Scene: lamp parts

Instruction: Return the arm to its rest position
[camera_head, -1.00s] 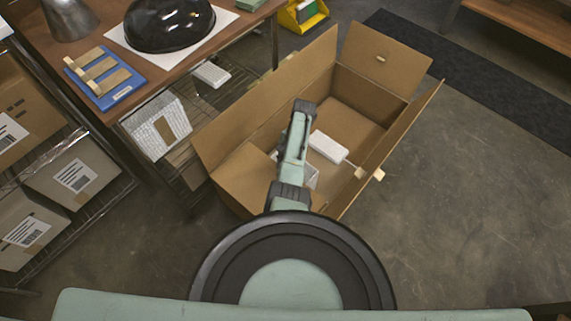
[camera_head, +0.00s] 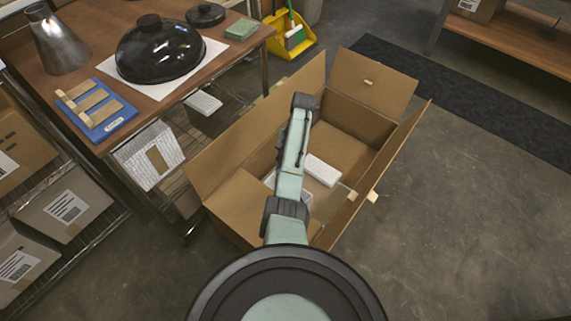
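My arm (camera_head: 291,165) shows in the head view, rising from its dark round base (camera_head: 287,285) up the picture. Its pale green links and dark joints cover the middle of a large open cardboard box (camera_head: 240,203). The uppermost visible part is a dark joint (camera_head: 304,102). I cannot make out my gripper; it seems hidden behind or below the arm. Inside the box lies a white block-shaped item (camera_head: 322,170). Another pale item beside it is partly covered by the arm.
At the upper left a wooden table (camera_head: 90,28) holds a glossy black dome (camera_head: 160,50), a metal cone shade (camera_head: 58,42), and a blue tray (camera_head: 112,123). A shelf of cartons (camera_head: 65,207) stands left. A yellow dustpan (camera_head: 291,42) stands behind.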

